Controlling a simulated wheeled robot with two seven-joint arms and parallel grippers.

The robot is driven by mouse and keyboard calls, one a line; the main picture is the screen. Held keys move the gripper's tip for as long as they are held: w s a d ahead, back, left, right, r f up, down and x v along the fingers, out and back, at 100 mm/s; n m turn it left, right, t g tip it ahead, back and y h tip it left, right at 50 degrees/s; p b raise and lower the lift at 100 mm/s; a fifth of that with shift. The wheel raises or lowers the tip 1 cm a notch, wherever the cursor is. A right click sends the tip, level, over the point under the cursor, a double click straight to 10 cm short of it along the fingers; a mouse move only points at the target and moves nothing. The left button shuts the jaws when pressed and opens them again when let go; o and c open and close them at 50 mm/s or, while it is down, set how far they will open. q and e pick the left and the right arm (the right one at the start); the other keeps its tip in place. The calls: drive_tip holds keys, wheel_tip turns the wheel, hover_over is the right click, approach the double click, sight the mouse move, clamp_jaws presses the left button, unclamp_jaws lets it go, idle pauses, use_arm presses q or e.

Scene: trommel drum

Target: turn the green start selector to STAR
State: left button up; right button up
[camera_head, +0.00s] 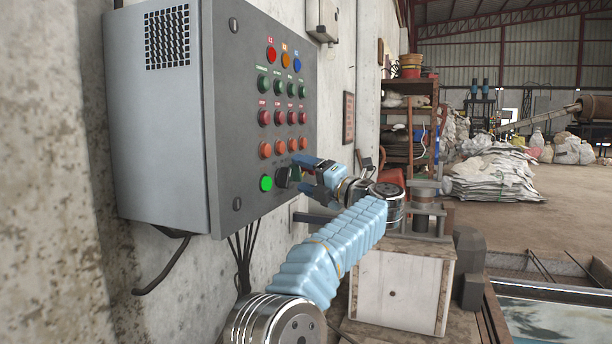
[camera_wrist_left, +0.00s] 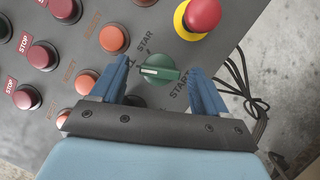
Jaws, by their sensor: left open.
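The green start selector (camera_wrist_left: 160,70) is a knob with a pale pointer mark, on the grey panel face in the left wrist view. The printed word STAR is above it and START is below right. My left gripper (camera_wrist_left: 158,66) is open, with one blue finger on each side of the knob. I see gaps between the fingers and the knob; the depth is hard to judge. In the head view my left gripper (camera_head: 300,174) is at the panel's lower right and mostly hides the selector. My right gripper is not in view.
The grey control cabinet (camera_head: 160,125) hangs on the concrete wall. Rows of coloured buttons sit above the gripper, with a lit green button (camera_head: 266,183) to its left. A red mushroom button (camera_wrist_left: 203,14) with a yellow ring is close to the selector. Cables hang below the cabinet.

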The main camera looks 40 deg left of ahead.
use_arm(q)
drive_tip(key=c, duration=1.1)
drive_tip(key=shift+o, duration=0.2)
drive_tip(key=m+h+p, duration=0.1)
drive_tip(key=m, duration=0.2)
drive_tip(key=m+h+p, duration=0.1)
drive_tip(key=m, duration=0.2)
drive_tip(key=shift+r+t, duration=0.15)
drive_tip(key=shift+t, duration=0.15)
drive_tip(key=shift+m+g+h, duration=0.4)
drive_tip(key=shift+m+h, duration=0.4)
drive_tip(key=shift+m, duration=0.7)
drive_tip(key=shift+r, duration=0.1)
